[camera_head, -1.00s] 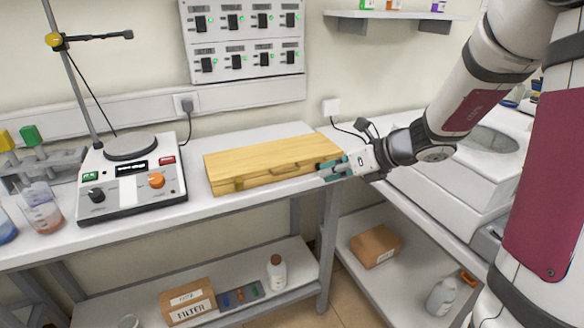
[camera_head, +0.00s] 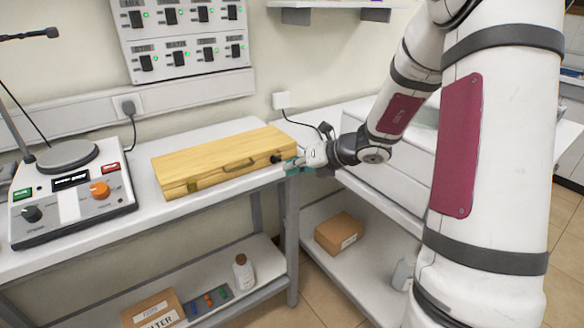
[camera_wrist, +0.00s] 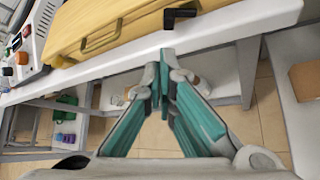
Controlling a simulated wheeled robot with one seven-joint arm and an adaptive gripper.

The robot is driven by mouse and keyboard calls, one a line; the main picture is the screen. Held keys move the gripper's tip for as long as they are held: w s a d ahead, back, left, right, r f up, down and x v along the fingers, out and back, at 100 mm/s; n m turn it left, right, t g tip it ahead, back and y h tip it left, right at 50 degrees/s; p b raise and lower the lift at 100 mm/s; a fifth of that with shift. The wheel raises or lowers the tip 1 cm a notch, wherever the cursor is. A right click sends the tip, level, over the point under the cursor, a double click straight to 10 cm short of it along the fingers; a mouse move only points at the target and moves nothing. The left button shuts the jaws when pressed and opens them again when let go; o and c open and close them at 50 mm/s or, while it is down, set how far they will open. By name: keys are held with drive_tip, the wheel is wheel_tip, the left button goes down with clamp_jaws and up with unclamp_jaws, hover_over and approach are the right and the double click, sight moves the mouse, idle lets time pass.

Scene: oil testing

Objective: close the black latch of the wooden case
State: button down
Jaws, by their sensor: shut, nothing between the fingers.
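The wooden case (camera_head: 205,160) lies flat on the white bench with its lid down. Its front has a handle (camera_head: 240,164) in the middle and the black latch (camera_head: 276,159) near the right end. In the wrist view the black latch (camera_wrist: 180,17) is a bent, L-shaped piece on the case's front edge. My gripper (camera_head: 291,166) is just right of the latch, at the bench's front right corner. In the wrist view my gripper (camera_wrist: 166,58) has its teal fingertips together and empty, below the latch in the picture. Contact with the latch cannot be made out.
A hotplate device (camera_head: 72,195) stands left of the case. White equipment (camera_head: 395,150) is on the side bench to the right, behind my arm. A lower shelf holds a white bottle (camera_head: 243,272); another holds a cardboard box (camera_head: 339,232). The bench strip before the case is clear.

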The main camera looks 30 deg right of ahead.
sight(267, 174)
drive_tip(key=b+x, duration=0.1)
drive_tip(key=x, duration=0.6)
drive_tip(key=shift+r+m+y+p, duration=0.4)
drive_tip(key=shift+y+p, duration=0.1)
drive_tip(key=shift+p, duration=0.55)
drive_tip(key=shift+d+r+m+y+p, duration=0.1)
drive_tip(key=shift+r+m+y+p, duration=0.25)
drive_tip(key=shift+p, duration=0.55)
drive_tip(key=m+y+p, duration=0.1)
drive_tip(key=d+r+m+t+y, duration=0.1)
drive_tip(key=m+y, duration=0.1)
drive_tip(key=r+m+t+y+p, duration=0.1)
drive_tip(key=m+y, duration=0.1)
drive_tip(key=shift+w+d+p, duration=0.15)
drive_tip(key=shift+d+p, duration=0.15)
drive_tip(key=shift+d, duration=0.1)
drive_tip(key=shift+r, duration=0.15)
wheel_tip(267, 174, up, 10)
